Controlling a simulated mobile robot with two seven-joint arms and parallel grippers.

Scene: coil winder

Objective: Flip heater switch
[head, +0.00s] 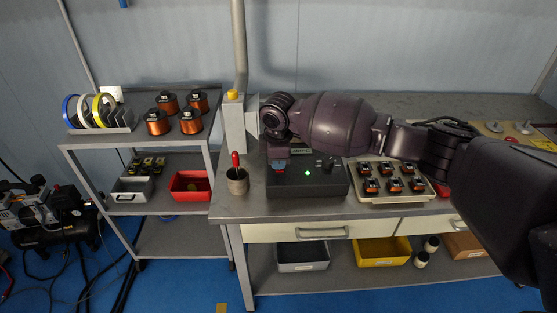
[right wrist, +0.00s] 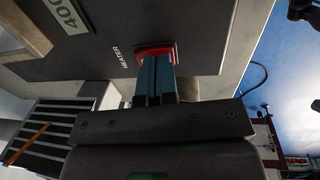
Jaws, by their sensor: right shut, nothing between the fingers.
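The dark control box (head: 312,187) stands on the workbench, with a lit green lamp on its sloped face. In the right wrist view the red heater switch (right wrist: 152,49) sits beside the label "HEATER" on the panel (right wrist: 100,65). My right gripper (head: 278,165) is at the left part of the box face. In the right wrist view my right gripper (right wrist: 156,62) is shut and empty, its fingertips right at the switch and covering part of it. I cannot tell for certain whether they touch, or which way the switch is tipped. My left gripper is not in view.
A tray (head: 388,199) of small orange-and-black parts lies right of the box. A pot (head: 237,187) with a red-handled tool stands to the left, near a grey column (head: 234,125). A shelf rack (head: 140,138) with copper coils stands further left. My right arm spans above the bench.

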